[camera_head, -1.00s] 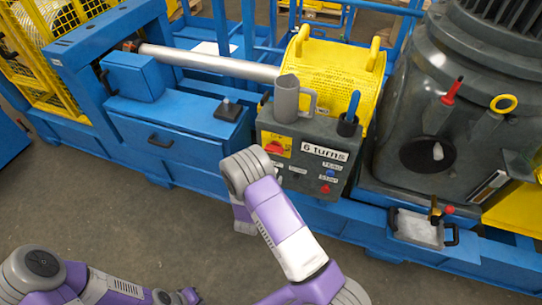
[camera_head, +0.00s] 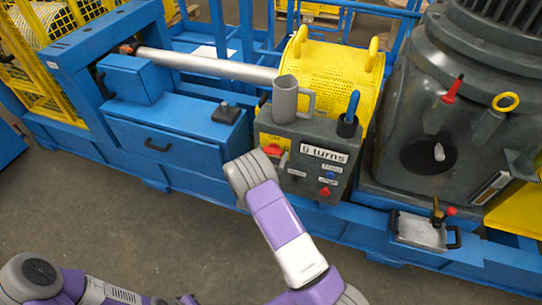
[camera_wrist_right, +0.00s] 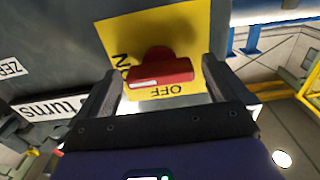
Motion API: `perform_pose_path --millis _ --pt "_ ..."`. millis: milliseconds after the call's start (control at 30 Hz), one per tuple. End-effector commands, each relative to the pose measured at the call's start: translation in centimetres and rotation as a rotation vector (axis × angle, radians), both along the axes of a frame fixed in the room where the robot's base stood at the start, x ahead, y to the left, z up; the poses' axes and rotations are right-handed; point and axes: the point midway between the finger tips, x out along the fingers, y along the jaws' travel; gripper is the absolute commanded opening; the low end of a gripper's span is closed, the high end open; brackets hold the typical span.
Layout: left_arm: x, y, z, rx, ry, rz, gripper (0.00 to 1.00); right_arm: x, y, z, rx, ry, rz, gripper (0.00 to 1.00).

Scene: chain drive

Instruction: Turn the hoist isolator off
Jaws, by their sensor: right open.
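The hoist isolator is a red rotary handle (camera_head: 271,150) on a yellow plate (camera_head: 264,138), on the front of the dark grey control box. In the right wrist view the red handle (camera_wrist_right: 160,73) lies nearly crosswise over the yellow plate (camera_wrist_right: 195,30), with upside-down OFF lettering below it and ON lettering, partly covered, to its left. My right gripper (camera_wrist_right: 160,85) is open, its two fingers apart on either side of the handle; contact is not clear. In the head view my right gripper (camera_head: 283,161) is at the plate's lower right. My left gripper (camera_head: 189,299) is low, cut by the frame edge.
A grey mug (camera_head: 286,100) and a blue-handled tool (camera_head: 352,105) in a dark cup stand on the control box. A "6 turns" label (camera_head: 323,154) and small buttons (camera_head: 325,191) are beside the isolator. A yellow mesh guard (camera_head: 330,70) rises behind. The floor in front is clear.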

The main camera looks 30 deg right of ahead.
Motion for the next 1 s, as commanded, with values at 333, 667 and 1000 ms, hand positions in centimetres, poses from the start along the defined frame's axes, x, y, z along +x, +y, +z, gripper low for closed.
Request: perform_pose_path --millis 333,667,1000 --pt "0.00 0.00 0.01 0.000 0.000 0.000 0.00 -0.03 0.02 0.00 0.000 0.000 0.000 0.60" --pt "0.00 0.00 0.06 0.000 0.000 0.000 0.00 -0.03 0.03 0.03 -0.012 0.013 0.000 0.46" --pt "-0.01 0.00 0.51 0.000 0.000 0.000 0.00 -0.02 0.06 0.06 -0.133 0.153 0.001 0.46"
